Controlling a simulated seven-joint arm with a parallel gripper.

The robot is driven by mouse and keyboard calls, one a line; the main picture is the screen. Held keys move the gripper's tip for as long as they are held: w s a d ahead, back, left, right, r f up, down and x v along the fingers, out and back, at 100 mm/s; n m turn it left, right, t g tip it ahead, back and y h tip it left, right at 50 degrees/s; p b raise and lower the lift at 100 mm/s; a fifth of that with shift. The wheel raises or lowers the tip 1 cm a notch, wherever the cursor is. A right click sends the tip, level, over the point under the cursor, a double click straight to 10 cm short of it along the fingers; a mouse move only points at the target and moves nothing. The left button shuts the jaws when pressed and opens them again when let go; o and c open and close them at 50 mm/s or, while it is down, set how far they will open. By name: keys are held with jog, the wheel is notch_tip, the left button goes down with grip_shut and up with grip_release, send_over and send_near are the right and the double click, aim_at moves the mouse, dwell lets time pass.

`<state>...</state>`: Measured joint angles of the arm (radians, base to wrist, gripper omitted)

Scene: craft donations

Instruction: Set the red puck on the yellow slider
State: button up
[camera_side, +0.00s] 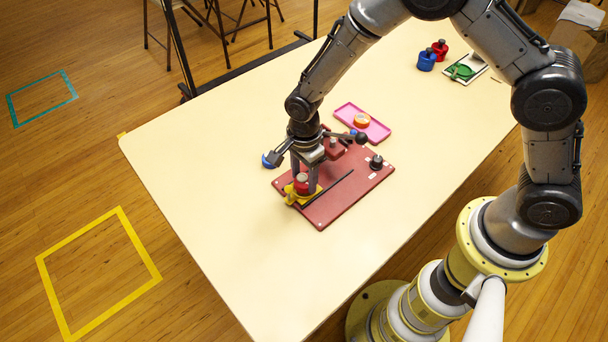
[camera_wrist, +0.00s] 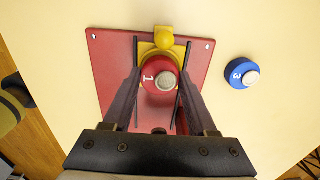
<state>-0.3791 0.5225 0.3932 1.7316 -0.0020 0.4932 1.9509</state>
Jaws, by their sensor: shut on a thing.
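The red puck (camera_wrist: 150,86), marked 1 and topped with a pale grey knob, is between the fingers of my gripper (camera_wrist: 160,78) in the wrist view. My gripper is shut on it. The slider is on the red board (camera_wrist: 108,58), between two dark rails. In the side view the puck (camera_side: 302,187) is low over the yellow slider (camera_side: 291,196), between the fingers. I cannot tell whether they touch; the puck hides most of the slider.
A blue puck (camera_wrist: 240,73) marked 3 lies beside the board. A black knob (camera_side: 376,162) stands on the board. Behind it is a pink tray (camera_side: 378,133) with an orange round piece (camera_side: 362,120). Blue (camera_side: 426,62) and red (camera_side: 440,50) pieces stand farther back. The table's left part is clear.

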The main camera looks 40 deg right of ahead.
aim_at(304, 180)
jog(key=shift+f, duration=0.5)
jog(key=o, duration=1.1)
jog(key=shift+c, duration=0.2)
notch_tip(304, 180, up, 11)
dwell(0.4)
